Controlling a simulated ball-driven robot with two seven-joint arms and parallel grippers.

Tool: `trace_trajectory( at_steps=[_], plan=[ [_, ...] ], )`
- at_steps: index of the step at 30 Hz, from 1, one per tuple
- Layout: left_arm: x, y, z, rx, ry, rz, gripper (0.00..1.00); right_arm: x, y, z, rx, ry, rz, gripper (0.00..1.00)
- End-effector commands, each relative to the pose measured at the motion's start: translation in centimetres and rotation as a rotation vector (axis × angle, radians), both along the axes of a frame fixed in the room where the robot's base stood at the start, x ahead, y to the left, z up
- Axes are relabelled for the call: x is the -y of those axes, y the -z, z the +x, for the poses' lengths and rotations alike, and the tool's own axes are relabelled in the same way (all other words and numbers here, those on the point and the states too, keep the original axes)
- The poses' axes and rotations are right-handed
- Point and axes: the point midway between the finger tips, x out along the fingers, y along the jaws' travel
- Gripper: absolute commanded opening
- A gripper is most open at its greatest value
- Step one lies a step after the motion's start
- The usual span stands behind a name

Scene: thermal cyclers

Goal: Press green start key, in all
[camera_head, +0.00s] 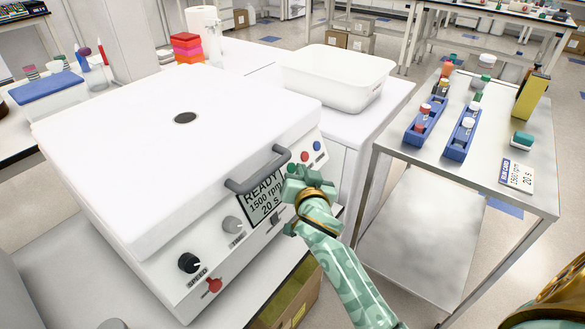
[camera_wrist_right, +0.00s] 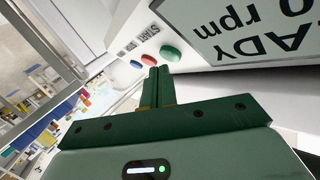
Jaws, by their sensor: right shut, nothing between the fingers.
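The white benchtop machine (camera_head: 130,165) has a closed lid with a grey handle. Its display (camera_head: 264,197) reads READY, 1500 rpm, 20 s. The green start key (camera_wrist_right: 168,52) is at the end of a row with a red key (camera_wrist_right: 148,61) and a blue key (camera_wrist_right: 135,64). In the head view, the red key (camera_head: 304,156) and blue key (camera_head: 317,146) show above my right gripper (camera_head: 297,182). My right gripper is shut and empty, its tips (camera_wrist_right: 160,70) just in front of the panel, close to the green and red keys. Contact cannot be told. My left gripper is not visible.
The panel also carries a black speed knob (camera_head: 189,263), a grey time knob (camera_head: 233,225) and a red switch (camera_head: 214,286). A white tub (camera_head: 337,75) stands behind. A metal cart (camera_head: 440,165) at right holds blue racks and a run card (camera_head: 517,175) reading 1500 rpm, 20 s.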

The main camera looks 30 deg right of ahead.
Motion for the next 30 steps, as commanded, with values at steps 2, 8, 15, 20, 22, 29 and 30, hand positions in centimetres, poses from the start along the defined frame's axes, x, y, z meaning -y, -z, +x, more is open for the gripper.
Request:
trace_trajectory(
  at_steps=[2,8,15,20,22,29,30],
  plan=[
    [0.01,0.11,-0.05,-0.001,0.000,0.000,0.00,-0.16,0.16,0.26,0.000,0.000,0.002,0.00],
    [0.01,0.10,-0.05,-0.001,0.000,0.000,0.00,-0.17,0.17,0.36,0.000,0.000,0.000,0.00],
    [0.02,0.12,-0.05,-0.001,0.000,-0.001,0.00,-0.18,0.21,0.39,0.000,0.000,0.000,0.00],
    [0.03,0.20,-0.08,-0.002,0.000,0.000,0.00,-0.22,0.30,0.51,0.000,0.000,0.000,0.00],
    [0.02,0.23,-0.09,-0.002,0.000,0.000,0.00,-0.25,0.34,0.59,0.000,0.001,0.000,0.00],
    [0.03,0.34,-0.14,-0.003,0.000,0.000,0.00,-0.35,0.47,0.82,-0.001,0.001,0.001,0.00],
    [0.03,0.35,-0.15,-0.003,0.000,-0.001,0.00,-0.37,0.50,0.87,-0.001,0.001,0.001,0.00]
  ],
)
